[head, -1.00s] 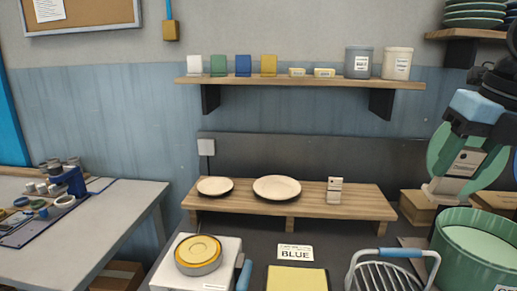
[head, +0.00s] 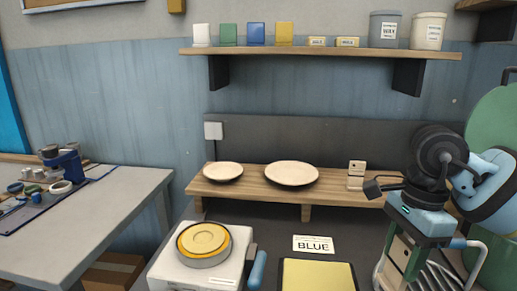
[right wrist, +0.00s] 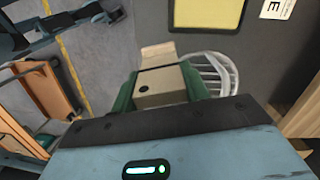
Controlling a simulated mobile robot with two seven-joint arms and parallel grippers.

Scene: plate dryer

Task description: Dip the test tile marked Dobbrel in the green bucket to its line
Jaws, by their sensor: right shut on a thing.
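My right gripper (head: 402,255) points down at the lower right of the head view, shut on a pale test tile (head: 398,254). In the right wrist view the tile (right wrist: 160,85) sits between the green fingers, with a dark round hole in its face. No name or line on it can be read. Another pale tile (head: 356,176) stands on the wooden bench shelf. The green bucket cannot be made out surely now; my right arm covers the lower right.
Two plates are on the wooden bench shelf (head: 240,192).

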